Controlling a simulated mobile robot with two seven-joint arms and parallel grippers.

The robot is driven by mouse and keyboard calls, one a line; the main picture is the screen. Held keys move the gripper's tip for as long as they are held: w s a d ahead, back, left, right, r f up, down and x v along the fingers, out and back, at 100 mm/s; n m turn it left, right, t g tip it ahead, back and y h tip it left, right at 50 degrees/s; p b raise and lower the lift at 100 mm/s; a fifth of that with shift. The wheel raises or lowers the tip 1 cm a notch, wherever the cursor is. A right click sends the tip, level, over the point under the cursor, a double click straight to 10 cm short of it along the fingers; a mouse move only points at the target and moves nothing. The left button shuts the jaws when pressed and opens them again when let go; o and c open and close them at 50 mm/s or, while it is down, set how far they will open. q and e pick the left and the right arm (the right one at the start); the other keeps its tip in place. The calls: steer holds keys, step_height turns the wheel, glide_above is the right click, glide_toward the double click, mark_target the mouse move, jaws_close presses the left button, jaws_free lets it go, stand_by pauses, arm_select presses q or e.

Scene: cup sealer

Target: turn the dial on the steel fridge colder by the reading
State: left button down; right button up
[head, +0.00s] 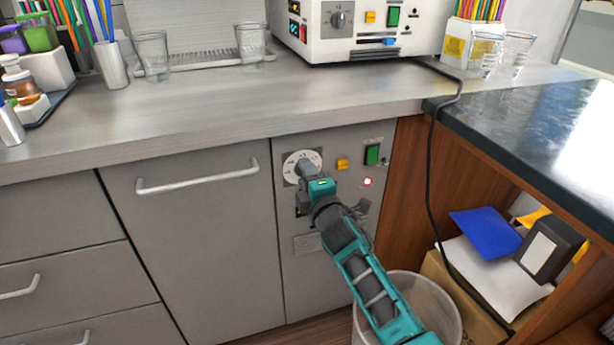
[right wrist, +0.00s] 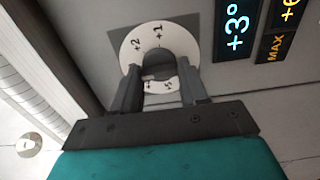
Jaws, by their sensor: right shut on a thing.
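The steel fridge front (head: 210,240) is under the counter, with a control panel at its right side. A round white dial (head: 291,161) with printed numbers and a grey knob is at the panel's upper left. My right gripper (head: 305,172) reaches the dial from below, its fingers shut on the knob. In the right wrist view the fingers (right wrist: 160,80) stand on either side of the knob (right wrist: 178,42), with +2 and +1 showing on the white ring. A lit display (right wrist: 237,27) beside it reads +3°. My left gripper is out of view.
An orange button (head: 342,164), a green switch (head: 372,154) and a red light (head: 367,181) are right of the dial. A bin (head: 448,308) stands below my right arm. A black cable (head: 430,170) hangs at the right. Glasses and a white machine (head: 365,45) stand on the counter.

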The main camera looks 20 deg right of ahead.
steer(key=o, duration=1.1)
steer(key=shift+c, duration=0.2)
steer(key=shift+s, duration=0.1)
steer(key=s+p, duration=0.2)
steer(key=s, duration=1)
steer(key=shift+s+d, duration=0.2)
steer(key=shift+s, duration=0.2)
